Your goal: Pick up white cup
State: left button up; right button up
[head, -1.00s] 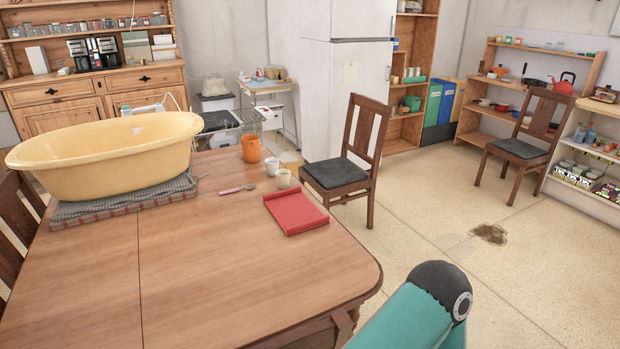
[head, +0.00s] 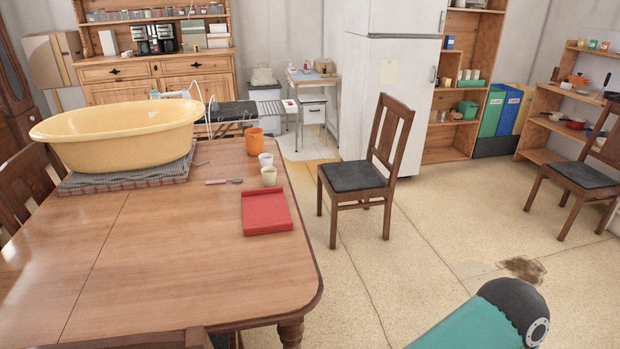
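A small white cup (head: 265,160) stands upright near the far right edge of the wooden table (head: 150,255). A cream cup (head: 269,177) stands just in front of it and overlaps its lower part in the picture. An orange cup (head: 254,143) stands behind and slightly left of it. Neither of my grippers shows in the head view. Only a teal and black part of my arm is seen at the lower right, over the floor and well away from the cups.
A red tray (head: 266,212) and a pink-handled utensil (head: 222,182) lie near the cups. A yellow basin (head: 118,140) sits on a folded cloth (head: 125,177) at the left. A wooden chair (head: 372,170) stands right of the table. The table's front half is clear, and floor is open at right.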

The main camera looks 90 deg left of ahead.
aim_at(266, 163)
jog(key=z, duration=0.25)
jog(key=i, duration=0.6)
jog(key=u, duration=1.35)
jog(key=i, duration=0.2)
jog(key=u, duration=3.65)
jog(key=i, duration=0.1)
jog(key=z, duration=2.9)
